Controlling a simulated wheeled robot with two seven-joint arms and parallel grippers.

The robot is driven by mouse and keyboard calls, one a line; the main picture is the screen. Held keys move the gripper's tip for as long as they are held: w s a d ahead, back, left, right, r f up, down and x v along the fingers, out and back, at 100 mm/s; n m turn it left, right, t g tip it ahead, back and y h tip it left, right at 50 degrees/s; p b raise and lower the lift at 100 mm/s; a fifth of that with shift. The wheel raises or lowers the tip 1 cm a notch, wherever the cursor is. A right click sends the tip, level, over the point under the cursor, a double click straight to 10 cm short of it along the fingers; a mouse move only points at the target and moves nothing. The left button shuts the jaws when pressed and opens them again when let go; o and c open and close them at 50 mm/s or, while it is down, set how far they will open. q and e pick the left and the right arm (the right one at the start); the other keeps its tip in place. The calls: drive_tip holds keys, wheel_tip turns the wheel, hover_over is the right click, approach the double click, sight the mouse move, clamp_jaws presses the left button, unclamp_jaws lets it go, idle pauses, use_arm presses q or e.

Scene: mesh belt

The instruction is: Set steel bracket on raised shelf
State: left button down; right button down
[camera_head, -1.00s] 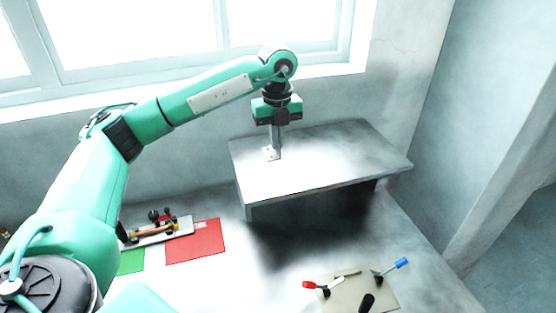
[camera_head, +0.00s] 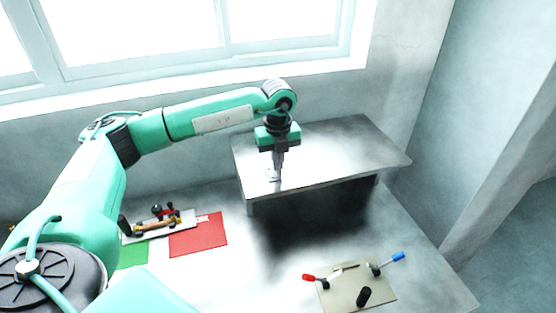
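The steel bracket (camera_head: 273,175) is a small light-grey piece at the fingertips of my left gripper (camera_head: 278,177), partly hidden by the fingers. The gripper points down over the left front part of the raised shelf (camera_head: 340,150) and appears shut on the bracket. The shelf is a grey slab on legs. Glare keeps me from telling whether the bracket touches the shelf top. My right gripper is not in view.
A red mat (camera_head: 198,236) and a green mat (camera_head: 133,255) lie left of the shelf, by a tray of tools (camera_head: 158,226). A beige plate with red- and blue-handled clamps (camera_head: 350,292) lies in front. The shelf's right side is clear.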

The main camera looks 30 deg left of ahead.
use_arm(q)
drive_tip(key=c, duration=1.6)
unclamp_jaws()
drive_tip(key=shift+c, duration=0.2)
drive_tip(key=shift+r, duration=0.2)
wheel_tip(320, 180, up, 12)
drive_tip(key=b, duration=0.3)
drive_tip(key=shift+b, duration=0.35)
drive_tip(key=shift+f, duration=0.15)
